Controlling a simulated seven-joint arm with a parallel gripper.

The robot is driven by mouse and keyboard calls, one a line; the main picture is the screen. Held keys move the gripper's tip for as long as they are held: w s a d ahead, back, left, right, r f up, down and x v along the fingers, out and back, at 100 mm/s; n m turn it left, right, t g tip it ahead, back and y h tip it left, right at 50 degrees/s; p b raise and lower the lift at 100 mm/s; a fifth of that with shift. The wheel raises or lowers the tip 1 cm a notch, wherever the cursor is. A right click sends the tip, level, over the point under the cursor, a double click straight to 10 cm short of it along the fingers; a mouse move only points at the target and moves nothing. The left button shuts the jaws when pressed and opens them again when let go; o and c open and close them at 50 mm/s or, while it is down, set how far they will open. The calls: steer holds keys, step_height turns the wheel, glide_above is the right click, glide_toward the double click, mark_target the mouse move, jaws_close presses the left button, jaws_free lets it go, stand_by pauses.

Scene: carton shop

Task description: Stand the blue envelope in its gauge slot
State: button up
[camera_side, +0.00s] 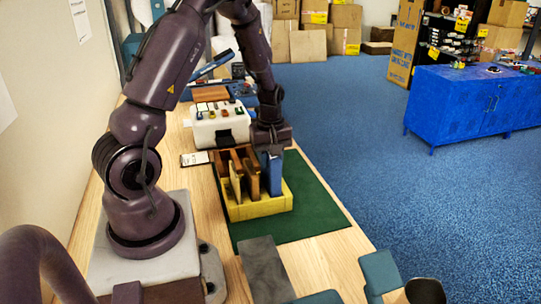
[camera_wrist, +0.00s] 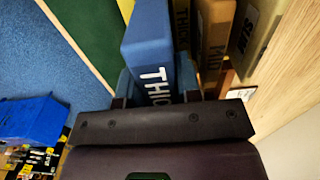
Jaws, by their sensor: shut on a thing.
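The blue envelope (camera_side: 274,174) is a thick upright slab at the right end of the yellow gauge rack (camera_side: 262,207). In the wrist view the envelope (camera_wrist: 148,35) carries white lettering that starts "THIC"; the rest is hidden. My gripper (camera_side: 270,150) is shut on its upper part, and the wrist view shows the gripper (camera_wrist: 157,90) with a finger at each side of it. The envelope's lower edge meets the rack's top in the side view; I cannot tell how deep it sits in a slot.
Brown and tan upright pieces (camera_side: 236,172) stand in the rack left of the envelope. Wrist-view labels read THICK, MID (camera_wrist: 215,40) and SLIM (camera_wrist: 246,35). A green mat (camera_side: 310,205) lies under the rack. A white box (camera_side: 218,125) stands behind; a grey block (camera_side: 265,270) lies in front.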

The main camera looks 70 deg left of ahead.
steer(key=shift+f, duration=0.2)
stand_by(0.5)
steer(key=shift+f, duration=1.05)
steer(key=o, duration=1)
steer(key=shift+r, duration=3)
